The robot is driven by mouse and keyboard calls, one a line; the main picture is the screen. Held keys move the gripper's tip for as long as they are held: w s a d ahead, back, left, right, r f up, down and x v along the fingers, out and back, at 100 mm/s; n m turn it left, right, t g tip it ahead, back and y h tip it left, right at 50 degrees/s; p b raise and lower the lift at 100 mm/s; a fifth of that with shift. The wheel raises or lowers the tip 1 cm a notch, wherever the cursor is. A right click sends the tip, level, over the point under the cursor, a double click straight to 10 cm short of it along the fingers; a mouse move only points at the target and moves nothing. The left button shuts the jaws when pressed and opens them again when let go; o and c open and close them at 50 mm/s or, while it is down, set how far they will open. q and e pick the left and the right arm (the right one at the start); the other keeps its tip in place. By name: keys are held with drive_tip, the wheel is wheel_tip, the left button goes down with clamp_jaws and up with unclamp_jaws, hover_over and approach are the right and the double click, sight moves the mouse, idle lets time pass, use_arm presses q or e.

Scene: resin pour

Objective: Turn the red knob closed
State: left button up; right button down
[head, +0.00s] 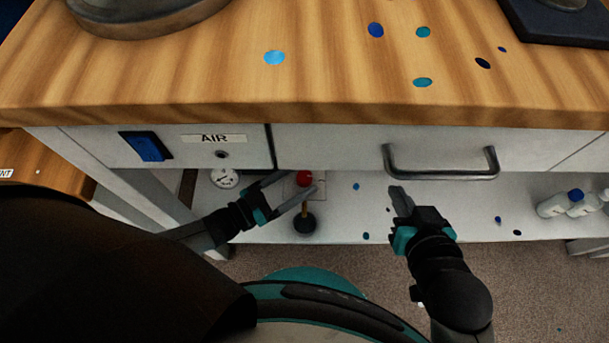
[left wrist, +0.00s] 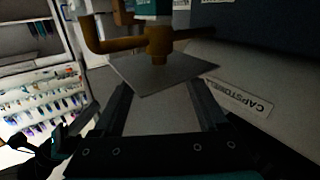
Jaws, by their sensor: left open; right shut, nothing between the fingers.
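The red knob (head: 304,178) shows below the front edge of the bench, under the drawer unit. My left gripper (head: 299,181) is open, and in the head view its two fingers lie on either side of the knob. I cannot tell whether they touch it. In the left wrist view the open fingers (left wrist: 165,100) point towards a grey plate (left wrist: 165,72) with a brass-coloured fitting (left wrist: 158,42) above it. No red shows in that view. My right gripper (head: 398,194) is shut and empty, to the right of the knob, below the drawer handle.
A round white gauge (head: 224,178) is left of the knob, and a black plunger-like thing (head: 304,223) is just below it. The drawer handle (head: 440,174) juts out above my right gripper. White bottles (head: 560,205) lie at the right. A label (left wrist: 240,96) shows in the wrist view.

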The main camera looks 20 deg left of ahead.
use_arm(q)
drive_tip(key=shift+x, duration=1.1)
clamp_jaws()
